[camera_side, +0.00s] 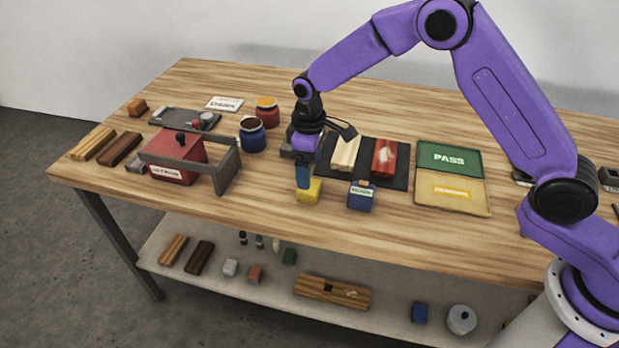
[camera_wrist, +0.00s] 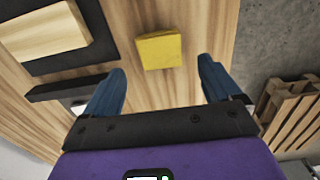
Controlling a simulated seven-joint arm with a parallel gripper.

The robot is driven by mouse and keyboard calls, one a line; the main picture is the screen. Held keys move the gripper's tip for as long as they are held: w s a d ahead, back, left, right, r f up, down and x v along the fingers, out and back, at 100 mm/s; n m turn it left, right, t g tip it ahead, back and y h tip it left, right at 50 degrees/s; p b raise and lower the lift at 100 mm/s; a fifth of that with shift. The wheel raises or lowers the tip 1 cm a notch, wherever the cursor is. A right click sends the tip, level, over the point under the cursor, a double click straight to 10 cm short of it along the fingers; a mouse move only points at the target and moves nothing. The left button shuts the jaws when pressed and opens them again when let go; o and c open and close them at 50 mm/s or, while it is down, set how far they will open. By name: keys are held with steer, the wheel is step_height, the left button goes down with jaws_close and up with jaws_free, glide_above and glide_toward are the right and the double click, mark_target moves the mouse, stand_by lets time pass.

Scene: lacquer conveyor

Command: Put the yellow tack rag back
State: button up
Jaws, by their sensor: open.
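The yellow tack rag (camera_side: 310,191) is a small yellow block lying on the wooden table near its front edge. In the wrist view the yellow tack rag (camera_wrist: 159,50) lies flat on the wood, ahead of the fingertips and between their lines. My gripper (camera_side: 303,180) points down just above and beside the rag. In the wrist view my gripper (camera_wrist: 158,80) has its two blue fingers wide apart with nothing between them. The side view does not clearly show whether a finger touches the rag.
A blue labelled container (camera_side: 361,196) stands just right of the rag. A black mat (camera_side: 347,174) with a pale block and a red block lies behind. A red box (camera_side: 175,158) and grey frame (camera_side: 227,167) stand left. A green and tan PASS tray (camera_side: 452,182) lies right.

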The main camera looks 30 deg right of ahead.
step_height(320, 180, up, 6)
steer(key=shift+f, duration=0.1)
steer(key=s+d+r+n, duration=0.15)
steer(key=s+r, duration=0.25)
steer(key=s, duration=0.4)
steer(key=s+d+r, duration=0.3)
steer(key=s, duration=0.6)
steer(key=s+d+n, duration=0.1)
steer(key=s+d, duration=0.5)
steer(key=s, duration=0.4)
steer(key=s+d+n, duration=0.1)
steer(key=s+d, duration=0.5)
steer(key=s, duration=0.4)
steer(key=shift+d+y, duration=0.3)
